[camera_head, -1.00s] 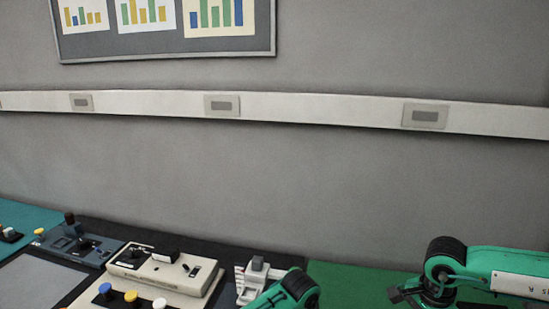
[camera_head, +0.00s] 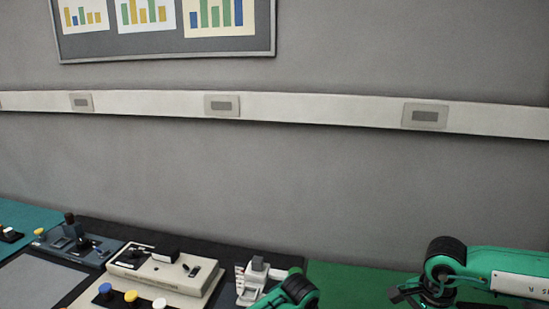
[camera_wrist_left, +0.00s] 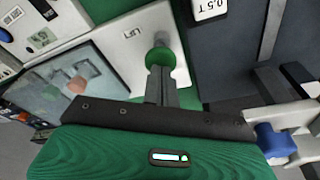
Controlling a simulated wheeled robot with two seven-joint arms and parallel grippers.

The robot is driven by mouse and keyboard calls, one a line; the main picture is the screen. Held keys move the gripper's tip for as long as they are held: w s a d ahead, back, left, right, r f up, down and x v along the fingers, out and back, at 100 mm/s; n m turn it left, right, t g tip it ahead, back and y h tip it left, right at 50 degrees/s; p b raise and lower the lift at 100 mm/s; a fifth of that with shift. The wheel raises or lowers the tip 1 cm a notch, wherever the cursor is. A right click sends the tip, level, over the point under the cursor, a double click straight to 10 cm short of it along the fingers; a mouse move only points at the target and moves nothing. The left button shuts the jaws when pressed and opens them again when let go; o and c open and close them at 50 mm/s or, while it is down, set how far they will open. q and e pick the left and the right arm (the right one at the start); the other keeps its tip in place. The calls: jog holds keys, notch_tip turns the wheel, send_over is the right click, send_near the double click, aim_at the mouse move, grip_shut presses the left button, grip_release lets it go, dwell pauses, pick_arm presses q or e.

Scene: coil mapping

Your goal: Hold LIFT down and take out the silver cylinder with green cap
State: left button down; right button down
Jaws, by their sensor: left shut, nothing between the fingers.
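In the left wrist view my left gripper (camera_wrist_left: 161,88) is shut and empty. Its fingertips are at a round green part (camera_wrist_left: 160,57) with a pale grey stem, on a light plate beside the label LIFT (camera_wrist_left: 130,32). I cannot tell whether the fingers press it. In the head view the light grey device (camera_head: 252,280) stands behind a green and black link of my arm; my left gripper is hidden there. My right gripper (camera_head: 402,294) is low at the right, dark and small; its opening is unclear. I cannot make out a silver cylinder with green cap for certain.
A beige console (camera_head: 165,272) with knobs stands left of the device, a blue-grey one (camera_head: 75,244) farther left. The wrist view shows a 0.5 T label (camera_wrist_left: 210,8), a screen (camera_wrist_left: 75,85) and a blue part (camera_wrist_left: 275,140). The green mat (camera_head: 345,278) is mostly clear.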

pick_arm(q)
jog(key=shift+s+f, duration=0.1)
jog(key=shift+f, duration=1.65)
dwell(0.7)
jog(key=shift+r, duration=4.1)
